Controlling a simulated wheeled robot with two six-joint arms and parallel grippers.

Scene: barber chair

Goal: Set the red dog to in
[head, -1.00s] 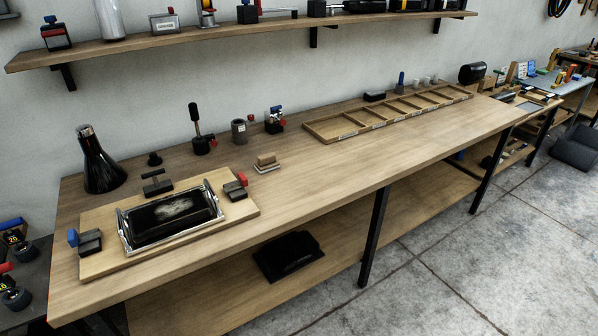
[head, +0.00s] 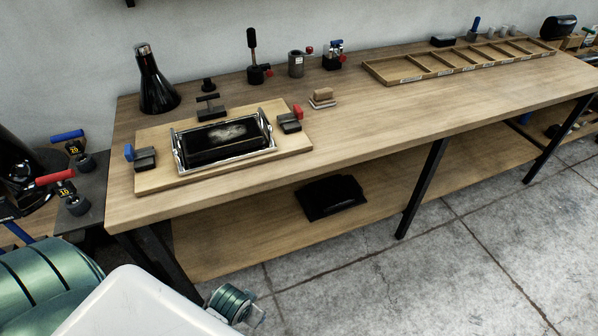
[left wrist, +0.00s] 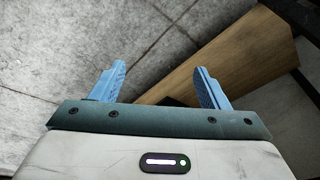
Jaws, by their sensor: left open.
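The red dog (head: 290,121), a dark block with a red tab, sits on the wooden board (head: 297,146) just right of a metal frame (head: 182,164) holding a black pad. I cannot tell whether it touches the frame. A similar dark block with a blue tab (head: 144,158) sits left of the frame. My left gripper (left wrist: 162,86) is open and empty in the left wrist view, above the grey floor and near a wooden plank edge. Its fingers are not seen in the head view, so it is away from the dog. My right gripper is not in view.
The workbench (head: 400,120) also carries a black flask (head: 155,85), a small block stack (head: 322,97) and a long divided tray (head: 390,76). Red and blue handles (head: 55,177) stand at a dark side stand on the left. The bench middle is clear.

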